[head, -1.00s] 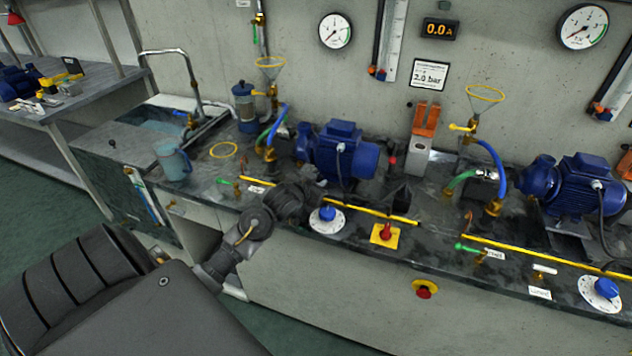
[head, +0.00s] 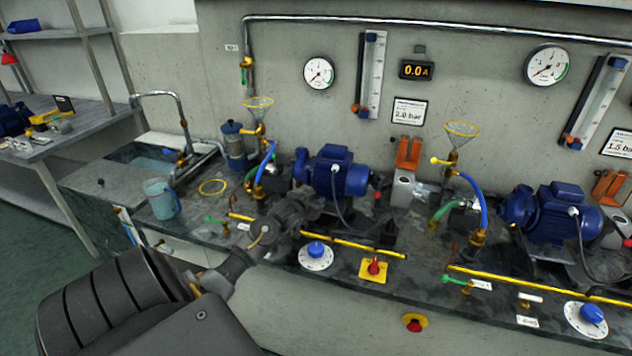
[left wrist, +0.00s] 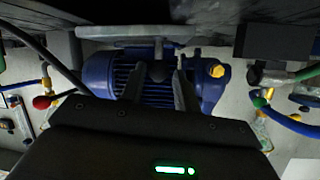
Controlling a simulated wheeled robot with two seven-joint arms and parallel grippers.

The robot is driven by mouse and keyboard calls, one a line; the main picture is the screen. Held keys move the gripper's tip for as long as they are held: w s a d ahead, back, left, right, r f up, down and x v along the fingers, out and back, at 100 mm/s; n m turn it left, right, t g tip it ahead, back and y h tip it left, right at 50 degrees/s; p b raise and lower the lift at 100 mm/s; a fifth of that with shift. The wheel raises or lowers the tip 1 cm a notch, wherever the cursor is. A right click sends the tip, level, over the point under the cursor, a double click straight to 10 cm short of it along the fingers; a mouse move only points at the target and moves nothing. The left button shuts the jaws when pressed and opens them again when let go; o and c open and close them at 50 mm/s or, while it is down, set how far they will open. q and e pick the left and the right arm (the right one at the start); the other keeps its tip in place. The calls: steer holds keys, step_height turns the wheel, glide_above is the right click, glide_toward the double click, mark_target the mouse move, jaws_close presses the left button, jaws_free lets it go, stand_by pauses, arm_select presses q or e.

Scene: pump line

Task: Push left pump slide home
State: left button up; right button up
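The left pump (head: 338,172), with a blue ribbed motor, sits on the dark bench below the left gauge. My left gripper (head: 308,203) is low in front of its left part. The left wrist view shows the pump (left wrist: 145,82) upside down, close beyond the two dark fingers (left wrist: 158,88). The slide under the pump is mostly hidden by my arm and in shadow. My right gripper is not in view.
A second blue pump (head: 553,212) stands to the right. A yellow bar (head: 355,245), a blue-knobbed dial (head: 316,255) and a red knob on a yellow plate (head: 374,269) lie along the front edge. Hoses (head: 265,165) and a funnel (head: 258,103) stand left of the pump.

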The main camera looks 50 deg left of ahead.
arm_select(q)
steer(key=shift+o, duration=1.3)
steer(key=shift+f, duration=0.15)
steer(key=shift+s+d, duration=0.25)
steer(key=shift+s, duration=0.25)
steer(key=v, duration=1)
steer(key=shift+w+a, duration=0.1)
